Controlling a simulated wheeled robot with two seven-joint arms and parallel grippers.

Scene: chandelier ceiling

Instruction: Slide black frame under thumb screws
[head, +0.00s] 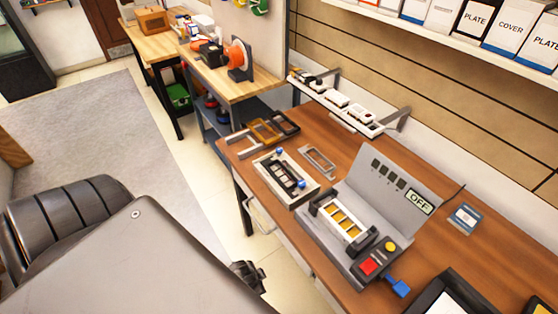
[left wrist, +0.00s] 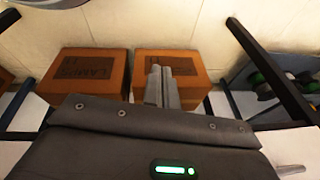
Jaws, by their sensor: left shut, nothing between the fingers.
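A light plate (head: 267,182) lies on the brown workbench, with a dark strip with pale windows (head: 284,174) on it. Two blue knobs, apparently the thumb screws (head: 280,152), sit at its far and near ends. A dark, black-looking frame (head: 285,123) lies at the bench's far left corner, beside a brown frame (head: 264,131) and a grey one (head: 240,143). Nothing dark is clearly seen under the screws apart from the strip. My left gripper (left wrist: 163,88) is shut and empty in the left wrist view, pointing towards orange-brown boxes, away from these parts. My right gripper is not in view.
A grey fixture (head: 388,187) with an OFF display, a yellow-slotted tray (head: 342,222) and red and yellow buttons stands right of the plate. A thin grey frame (head: 318,161) lies behind. Two boxes (left wrist: 90,72) stand near the floor. The floor left of the bench is open.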

